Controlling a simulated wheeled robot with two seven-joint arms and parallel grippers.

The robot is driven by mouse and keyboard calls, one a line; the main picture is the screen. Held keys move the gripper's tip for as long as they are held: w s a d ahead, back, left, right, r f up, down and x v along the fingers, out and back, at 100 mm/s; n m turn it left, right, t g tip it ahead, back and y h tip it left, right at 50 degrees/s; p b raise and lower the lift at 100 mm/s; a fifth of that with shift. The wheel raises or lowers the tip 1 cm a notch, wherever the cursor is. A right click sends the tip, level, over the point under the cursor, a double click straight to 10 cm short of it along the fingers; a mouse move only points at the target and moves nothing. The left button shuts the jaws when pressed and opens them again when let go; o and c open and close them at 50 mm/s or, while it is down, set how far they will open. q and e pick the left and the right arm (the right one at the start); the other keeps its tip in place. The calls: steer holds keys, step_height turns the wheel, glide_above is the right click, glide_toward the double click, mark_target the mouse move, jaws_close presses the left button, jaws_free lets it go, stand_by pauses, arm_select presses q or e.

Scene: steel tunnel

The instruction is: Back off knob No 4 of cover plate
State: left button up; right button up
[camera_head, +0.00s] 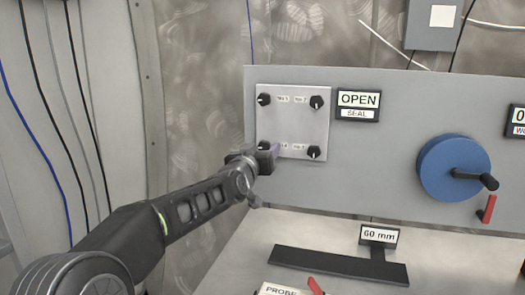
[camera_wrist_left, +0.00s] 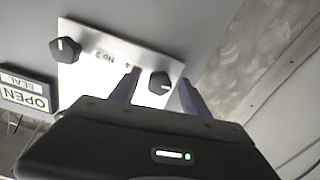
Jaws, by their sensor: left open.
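The pale cover plate (camera_head: 292,124) is on the upright grey panel, with a black knob at each corner. Knob No 4, at the lower left, is partly hidden by my left gripper (camera_head: 268,157) in the head view. In the left wrist view, turned upside down, knob No 4 (camera_wrist_left: 160,86) shows between the two open fingers, with a gap on each side. I cannot tell how deep the fingers reach around it. Knob No 3 (camera_head: 314,152) is at the lower right, knob No 1 (camera_head: 264,99) upper left, knob No 2 (camera_head: 316,102) upper right. My right gripper is not seen.
An OPEN / SEAL sign (camera_head: 358,105) is right of the plate. Farther right are a blue handwheel (camera_head: 448,166) with a black crank and a red lever (camera_head: 486,209). Below, a 60 mm sign (camera_head: 379,236) and a dark bar (camera_head: 338,266) stand on the pale bench.

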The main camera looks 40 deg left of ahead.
arm_select(q)
jaws_close()
stand_by(0.7)
